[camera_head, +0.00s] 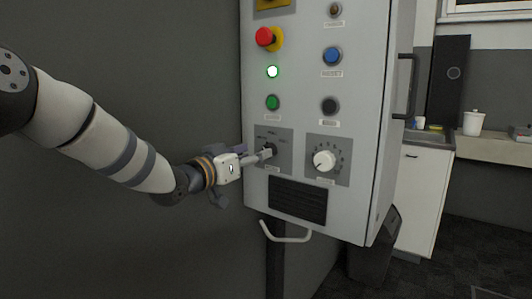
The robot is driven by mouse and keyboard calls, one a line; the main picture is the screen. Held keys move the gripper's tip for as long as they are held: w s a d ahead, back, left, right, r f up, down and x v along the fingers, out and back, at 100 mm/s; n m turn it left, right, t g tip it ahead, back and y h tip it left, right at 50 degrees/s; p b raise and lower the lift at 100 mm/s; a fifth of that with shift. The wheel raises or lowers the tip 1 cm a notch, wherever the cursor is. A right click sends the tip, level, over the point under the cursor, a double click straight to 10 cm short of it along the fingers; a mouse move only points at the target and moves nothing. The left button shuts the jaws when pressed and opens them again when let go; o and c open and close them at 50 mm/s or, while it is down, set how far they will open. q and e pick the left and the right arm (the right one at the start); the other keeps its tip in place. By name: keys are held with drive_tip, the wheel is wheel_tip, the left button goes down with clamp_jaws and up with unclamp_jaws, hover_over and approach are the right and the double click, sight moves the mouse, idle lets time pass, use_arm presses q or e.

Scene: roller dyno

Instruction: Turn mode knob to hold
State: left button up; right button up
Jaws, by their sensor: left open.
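The mode knob (270,149) is a small dark selector on a grey plate, low on the left of the control cabinet's (302,88) front. Small labels surround it, too small to read. My left gripper (266,154) reaches in from the left with its fingertips at the knob and partly covers it. The gripper is open; I cannot tell whether the fingers touch the knob. The knob's exact pointing direction is hidden. My right gripper is not in view.
A white dial (324,160) sits right of the mode knob. Above are a red emergency button (265,37), a lit green lamp (272,72), a green button (272,102), a blue button (332,56) and a black button (329,105). A vent (298,201) lies below.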

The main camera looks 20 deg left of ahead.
use_arm(q)
drive_tip(key=x, duration=0.3)
drive_tip(key=b+x, duration=0.1)
drive_tip(key=x, duration=0.1)
drive_tip(key=shift+w+d+f, duration=0.1)
drive_tip(key=shift+w+f, duration=0.1)
drive_tip(key=shift+f, duration=0.1)
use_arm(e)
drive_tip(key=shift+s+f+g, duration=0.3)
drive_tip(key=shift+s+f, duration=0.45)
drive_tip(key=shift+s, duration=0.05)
use_arm(q)
drive_tip(key=shift+c, duration=0.4)
drive_tip(key=c, duration=1.1)
